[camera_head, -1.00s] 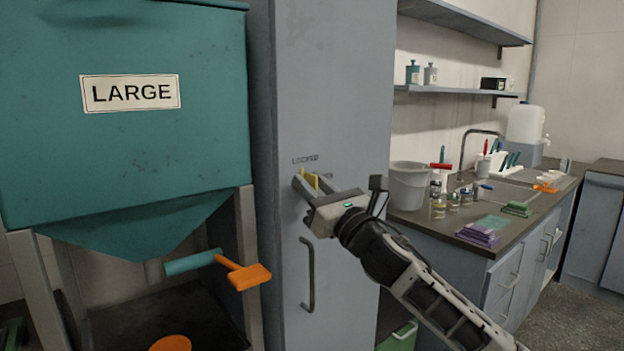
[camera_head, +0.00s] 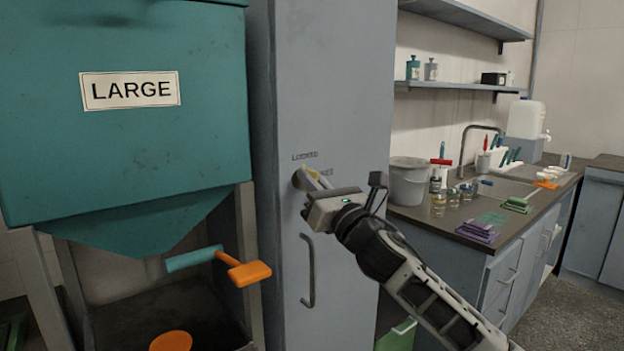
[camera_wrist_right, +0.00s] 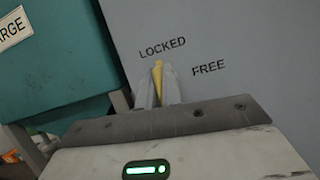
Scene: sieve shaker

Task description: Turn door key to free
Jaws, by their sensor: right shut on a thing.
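The tall grey cabinet door (camera_head: 335,90) stands in the middle of the head view, with LOCKED and FREE lettering on it. The yellow door key (camera_wrist_right: 157,74) is between my right gripper's fingers, with its tip just under the word LOCKED (camera_wrist_right: 162,47). The word FREE (camera_wrist_right: 208,67) is to its right. In the head view only a little of the key (camera_head: 311,168) shows. My right gripper (camera_head: 316,180) is shut on the key, close to the door above the handle (camera_head: 309,271). My left gripper is not in view.
A teal hopper marked LARGE (camera_head: 130,150) stands left of the cabinet, with an orange-handled lever (camera_head: 249,273) sticking out below it. To the right, a counter (camera_head: 425,216) carries a grey bucket (camera_head: 408,186), jars and a sink. Shelves hang above.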

